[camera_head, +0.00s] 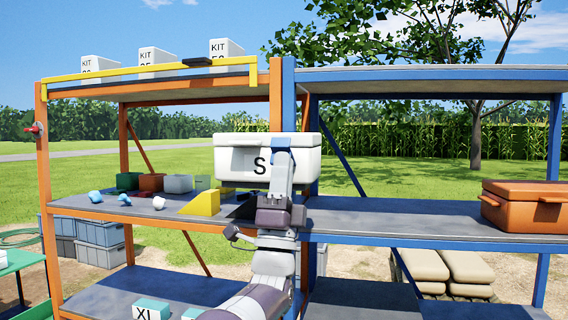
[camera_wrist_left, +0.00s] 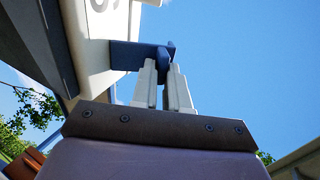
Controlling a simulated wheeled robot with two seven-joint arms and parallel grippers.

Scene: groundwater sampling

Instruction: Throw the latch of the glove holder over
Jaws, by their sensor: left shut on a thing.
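The glove holder (camera_head: 228,160) is a white box marked "S" at the middle shelf level, in front of the meeting orange and blue posts. Its blue latch (camera_head: 281,143) is at the upper front, right of the letter. My left gripper (camera_head: 283,160) reaches up from below in front of the box and is shut on the latch. In the left wrist view, the gripper's pale fingers (camera_wrist_left: 163,75) close around a fin of the blue latch (camera_wrist_left: 128,55), which sticks out from the white box (camera_wrist_left: 90,45). The right gripper is in neither view.
A yellow wedge (camera_head: 201,204) and small coloured bins (camera_head: 151,183) are on the shelf to the left. An orange case (camera_head: 525,206) is on the right shelf. A yellow bar (camera_head: 150,73) runs along the top left shelf.

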